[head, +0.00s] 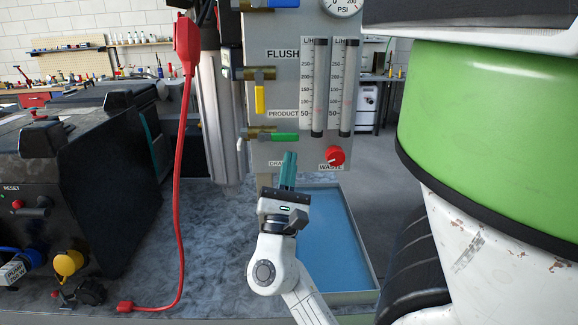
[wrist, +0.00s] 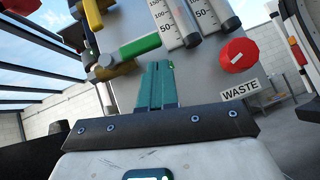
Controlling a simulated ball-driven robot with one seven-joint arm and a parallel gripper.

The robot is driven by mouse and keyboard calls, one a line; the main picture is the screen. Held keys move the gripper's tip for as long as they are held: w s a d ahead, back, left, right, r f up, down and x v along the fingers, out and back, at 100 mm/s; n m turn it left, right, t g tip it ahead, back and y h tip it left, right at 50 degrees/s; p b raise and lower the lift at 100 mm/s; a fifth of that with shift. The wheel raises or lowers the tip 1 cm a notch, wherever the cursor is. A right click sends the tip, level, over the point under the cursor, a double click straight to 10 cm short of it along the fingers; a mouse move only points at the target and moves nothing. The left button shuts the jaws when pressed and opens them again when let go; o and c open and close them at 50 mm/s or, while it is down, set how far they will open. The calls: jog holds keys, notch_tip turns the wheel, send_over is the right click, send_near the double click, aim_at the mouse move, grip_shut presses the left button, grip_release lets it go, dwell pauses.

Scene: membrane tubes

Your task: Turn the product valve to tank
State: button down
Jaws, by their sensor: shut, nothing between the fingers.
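The product valve (head: 256,74) is a brass valve above the PRODUCT label on the grey panel (head: 284,85). Its yellow handle (head: 260,98) hangs straight down in the head view and shows at the top left of the wrist view (wrist: 92,14). The fingers are together and empty, also in the wrist view (wrist: 157,68). They are apart from the yellow handle, below and right of it. No tank marking is readable.
A green-handled valve (head: 284,137) lies between my fingers and the yellow handle. A red waste knob (head: 335,156) is to the right. A blue-handled valve (head: 283,3) is above. A red cable (head: 178,190) hangs left; a blue tray (head: 330,240) lies below.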

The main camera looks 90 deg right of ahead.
jog(key=s+d+f+b+v, duration=0.1)
jog(key=b+v, duration=0.4)
jog(key=v, duration=0.6)
jog(key=shift+s+f, duration=0.4)
jog(key=shift+f, duration=0.05)
notch_tip(320, 180, down, 20)
jog(key=w+m+t+y, duration=0.2)
jog(key=m+t+y, duration=0.2)
jog(key=m+y, duration=0.85)
jog(key=w+a+f+y, duration=0.2)
jog(key=a+f+y, duration=0.4)
jog(key=a, duration=0.5)
jog(key=w+a+f+t+y, duration=0.1)
jog(key=w+a+f+y, duration=0.2)
jog(key=a+f+y, duration=0.4)
jog(key=a+f, duration=0.2)
jog(key=a, duration=0.2)
jog(key=shift+f, duration=0.25)
